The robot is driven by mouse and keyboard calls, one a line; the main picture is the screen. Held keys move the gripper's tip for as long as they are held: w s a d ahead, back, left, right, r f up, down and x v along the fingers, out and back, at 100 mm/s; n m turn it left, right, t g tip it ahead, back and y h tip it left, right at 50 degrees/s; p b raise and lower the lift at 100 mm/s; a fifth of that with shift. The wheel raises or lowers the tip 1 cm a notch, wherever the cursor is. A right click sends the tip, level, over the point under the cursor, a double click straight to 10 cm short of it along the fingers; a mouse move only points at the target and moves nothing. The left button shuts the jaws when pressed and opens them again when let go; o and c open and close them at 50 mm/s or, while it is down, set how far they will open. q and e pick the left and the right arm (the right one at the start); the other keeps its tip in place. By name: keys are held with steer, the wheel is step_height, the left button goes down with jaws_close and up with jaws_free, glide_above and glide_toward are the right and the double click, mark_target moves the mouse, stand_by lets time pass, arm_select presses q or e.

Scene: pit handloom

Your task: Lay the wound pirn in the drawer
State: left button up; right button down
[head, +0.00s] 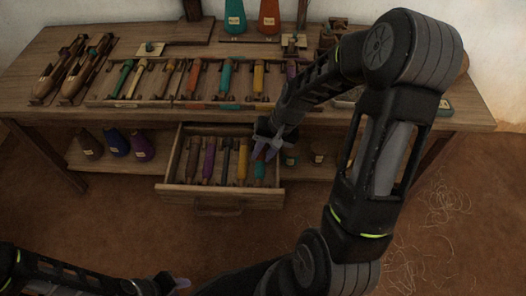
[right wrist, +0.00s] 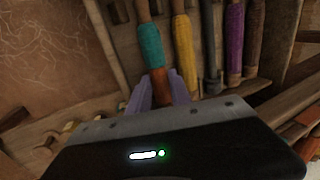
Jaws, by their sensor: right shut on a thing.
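The open drawer (head: 176,188) juts out below the table, with several wound pirns side by side in it. My right gripper (head: 266,150) is at the drawer's right end. It is shut on the brown end of a teal-wound pirn (head: 260,171). In the right wrist view the teal winding (right wrist: 150,45) extends beyond the fingers (right wrist: 157,92). This pirn lines up beside the yellow pirn (head: 242,160); whether it touches the drawer floor I cannot tell. My left gripper (head: 180,284) is at the bottom edge, away from the drawer; its opening is unclear.
The drawer also holds a dark grey pirn (head: 226,160), a purple pirn (head: 209,160) and a brown pirn (head: 193,160). On the table above is a rack (head: 100,98) of coloured pirns. Shuttles (head: 60,68) lie at the left. Cones (head: 115,141) stand on the lower shelf.

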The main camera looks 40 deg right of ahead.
mark_target(263, 155)
steer(key=c, duration=1.1)
jaws_free()
steer(key=shift+s+d, duration=0.1)
steer(key=shift+d, duration=0.05)
steer(key=c, duration=0.3)
steer(key=shift+o, duration=0.6)
steer(key=shift+o, duration=0.2)
steer(key=shift+r+p, duration=0.45)
step_height(263, 155, up, 7)
steer(key=p, duration=0.6)
steer(key=shift+r, duration=0.1)
